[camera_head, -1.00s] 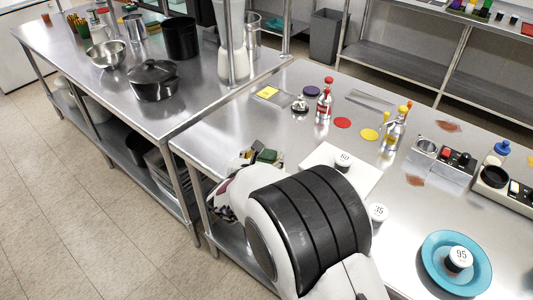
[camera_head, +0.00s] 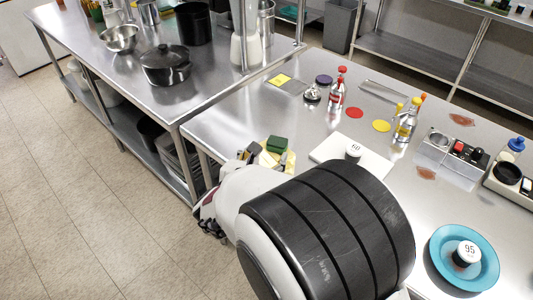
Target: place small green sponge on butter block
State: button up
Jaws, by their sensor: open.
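A green block that looks like the small green sponge (camera_head: 277,144) is near the left front edge of the steel table. Pale yellow pieces (camera_head: 267,159) lie close beside it; one may be the butter block, but my arm partly covers this group and I cannot tell whether they touch. My gripper (camera_head: 210,226) shows only in part at the left of my arm, beyond the table's front edge. It is open, with nothing visible in it, and it is apart from the green block.
A white board (camera_head: 378,172) with a jar marked 60 (camera_head: 353,151) lies behind my arm. A blue plate (camera_head: 437,265) holds a jar marked 95 (camera_head: 466,253). Bottles (camera_head: 405,121), a red disc (camera_head: 355,113) and a yellow disc (camera_head: 381,126) stand or lie farther back. A pot (camera_head: 166,66) stands on the left table.

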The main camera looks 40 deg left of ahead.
dwell(0.7)
jog(key=w+d+r+n+g+y, duration=0.1)
jog(key=w+d+r+n, duration=0.3)
jog(key=d+r+n, duration=0.4)
jog(key=w+d+r+n+g+y, duration=0.1)
jog(key=w+d+r+n+g, duration=0.1)
jog(key=w+d+r+n, duration=0.45)
jog(key=s+d+r+n+g+h, duration=0.1)
jog(key=s+d+n, duration=0.25)
jog(key=d, duration=0.65)
jog(key=s+d+r+n, duration=0.2)
jog(key=s+d+n, duration=0.15)
jog(key=d, duration=0.55)
jog(key=s+d+f+n+g+h, duration=0.1)
jog(key=s+d+n+h, duration=0.1)
jog(key=s+d, duration=0.3)
jog(key=s+d+f+n+g+h, duration=0.1)
jog(key=s+d+n, duration=0.3)
jog(key=d, duration=0.6)
jog(key=s+d+f+n+h, duration=0.3)
jog(key=s+d+n, duration=0.1)
jog(key=s+d, duration=0.4)
jog(key=shift+s+d+g, duration=0.15)
jog(key=shift+g, duration=0.25)
jog(key=shift+f, duration=0.1)
